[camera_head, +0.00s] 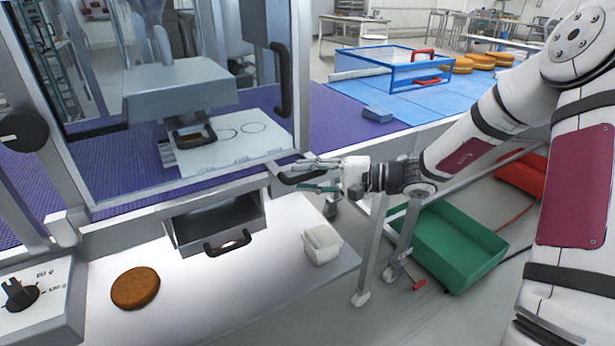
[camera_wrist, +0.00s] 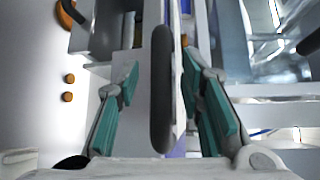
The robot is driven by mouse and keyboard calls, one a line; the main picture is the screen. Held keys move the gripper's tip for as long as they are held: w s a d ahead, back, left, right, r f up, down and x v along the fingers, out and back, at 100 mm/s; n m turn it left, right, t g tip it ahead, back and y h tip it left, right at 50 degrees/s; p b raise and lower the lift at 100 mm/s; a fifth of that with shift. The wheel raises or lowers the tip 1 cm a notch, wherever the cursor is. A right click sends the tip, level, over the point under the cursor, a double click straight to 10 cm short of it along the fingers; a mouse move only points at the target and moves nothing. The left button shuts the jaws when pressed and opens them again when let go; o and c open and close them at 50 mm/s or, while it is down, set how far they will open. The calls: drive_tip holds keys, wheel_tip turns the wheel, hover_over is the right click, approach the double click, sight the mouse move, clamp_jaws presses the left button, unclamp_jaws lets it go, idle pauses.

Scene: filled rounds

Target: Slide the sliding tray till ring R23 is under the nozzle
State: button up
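The sliding tray (camera_head: 235,150) is a pale flat plate behind the clear guard of the machine, with two drawn ring outlines on its right part; their labels are too small to read. A grey filling head (camera_head: 180,88) stands over the tray's left part, and a dark frame with something brown (camera_head: 193,137) shows below it. The nozzle itself and ring R23 cannot be made out. My gripper (camera_head: 312,175) is at a dark bar handle (camera_head: 297,179) at the machine's front right. In the wrist view, its teal fingers (camera_wrist: 160,75) are apart on both sides of the handle (camera_wrist: 162,95).
Below, an open metal drawer (camera_head: 218,225) has a dark handle. A brown round (camera_head: 135,288) and a white container (camera_head: 321,244) lie on the white surface. A green crate (camera_head: 450,245) stands on the floor. A blue-framed clear box (camera_head: 425,70) and several rounds (camera_head: 482,61) are behind.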

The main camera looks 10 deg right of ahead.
drive_tip(key=v, duration=1.2)
drive_tip(key=shift+s+a+r, duration=0.1)
drive_tip(key=shift+a, duration=0.05)
drive_tip(key=s+a+r+n+g+h, duration=0.25)
drive_tip(key=s+a+g, duration=0.2)
drive_tip(key=s, duration=0.35)
drive_tip(key=s+a+r+n+g+h, duration=0.1)
drive_tip(key=s+a+n+g+h, duration=0.2)
drive_tip(key=s+a, duration=0.35)
drive_tip(key=s+d+r+n+t+h, duration=0.1)
drive_tip(key=s+d+r+h, duration=0.15)
drive_tip(key=s+h, duration=0.45)
drive_tip(key=s+d+r+n+t+h, duration=0.15)
drive_tip(key=s+d, duration=0.25)
drive_tip(key=s, duration=0.8)
wheel_tip(320, 180, up, 13)
drive_tip(key=m+t+p, duration=0.1)
drive_tip(key=t+p, duration=0.1)
drive_tip(key=p, duration=1)
drive_tip(key=shift+d+h, duration=0.3)
drive_tip(key=shift+h, duration=0.1)
